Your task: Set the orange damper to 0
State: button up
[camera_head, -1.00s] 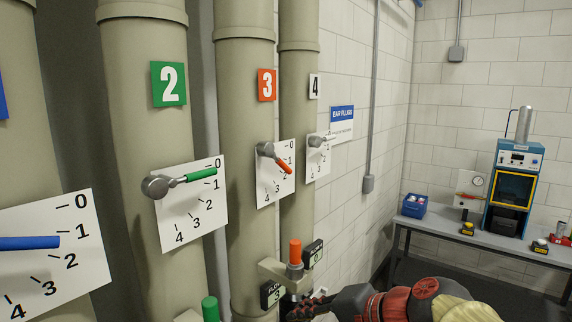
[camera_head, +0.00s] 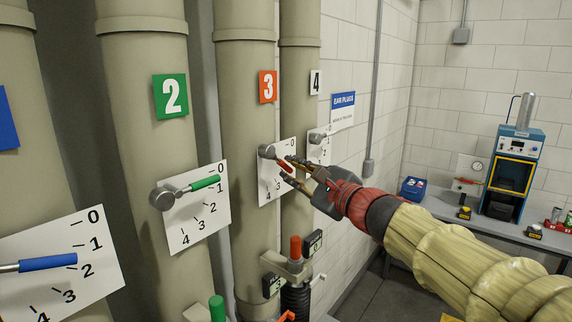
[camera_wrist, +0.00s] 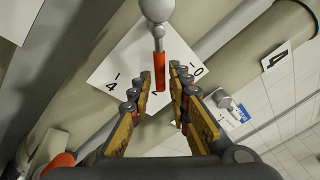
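The orange damper lever (camera_head: 284,166) hangs from a round grey pivot on the white dial (camera_head: 270,187) of pipe 3. It points down and right; the 0, 3 and 4 show, while my gripper hides the middle of the scale. My gripper (camera_head: 287,170) is open at the dial, with its fingertips beside the lever's end. In the wrist view the orange lever (camera_wrist: 159,72) lies between the two spread fingers (camera_wrist: 160,78), with a gap on each side. The 4 and 0 of the dial (camera_wrist: 118,68) show there too.
The green lever (camera_head: 205,183) on pipe 2 and the blue lever (camera_head: 48,263) stand to the left. The pipe 4 dial (camera_head: 318,147) is close behind my gripper. An orange-topped post (camera_head: 295,247) rises below. A bench (camera_head: 470,228) stands at the right.

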aim_at(288, 168)
jog(key=shift+p+x, duration=0.3)
jog(key=shift+x, duration=1.2)
jog(key=shift+c, duration=0.7)
grip_shut()
